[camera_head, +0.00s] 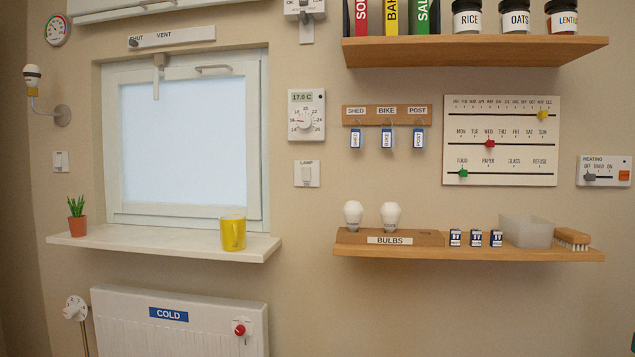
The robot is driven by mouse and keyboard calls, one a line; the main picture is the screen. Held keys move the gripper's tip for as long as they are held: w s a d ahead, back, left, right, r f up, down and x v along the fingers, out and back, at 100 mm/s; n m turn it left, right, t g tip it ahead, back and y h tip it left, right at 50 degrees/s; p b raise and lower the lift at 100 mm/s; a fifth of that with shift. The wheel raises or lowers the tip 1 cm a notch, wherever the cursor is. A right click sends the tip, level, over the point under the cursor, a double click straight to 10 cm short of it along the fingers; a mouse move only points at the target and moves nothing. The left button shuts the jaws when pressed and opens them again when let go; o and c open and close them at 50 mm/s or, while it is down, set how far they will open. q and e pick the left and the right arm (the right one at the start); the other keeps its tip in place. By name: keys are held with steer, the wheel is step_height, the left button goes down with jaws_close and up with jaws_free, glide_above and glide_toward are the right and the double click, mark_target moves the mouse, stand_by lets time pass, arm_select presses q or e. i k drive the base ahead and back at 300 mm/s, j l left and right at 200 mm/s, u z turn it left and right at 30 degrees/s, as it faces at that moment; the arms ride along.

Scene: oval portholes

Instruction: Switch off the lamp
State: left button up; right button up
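A wall lamp (33,83) with a pale bulb on a bent arm is fixed to the wall at the far left, beside the window. I cannot tell whether the bulb glows. A white wall switch (307,174) labelled LAMP is right of the window, under the thermostat. Its small rocker is too small to read. A second white switch (60,161) without a readable label is on the wall below the lamp. Neither of my grippers shows in the head view.
A window sill (160,239) holds a potted plant (77,216) and a yellow mug (233,233). A radiator (182,325) is below it. A wooden shelf (470,251) with bulbs juts out at the right, below the key hooks (387,115). The wall around the LAMP switch is clear.

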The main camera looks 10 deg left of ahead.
mark_target(307, 171)
steer(key=i+z, duration=0.15)
steer(key=i, duration=0.3)
steer(key=i+j+z, duration=0.15)
steer(key=i, duration=0.35)
steer(key=i+j+z, duration=0.15)
steer(key=i, duration=0.3)
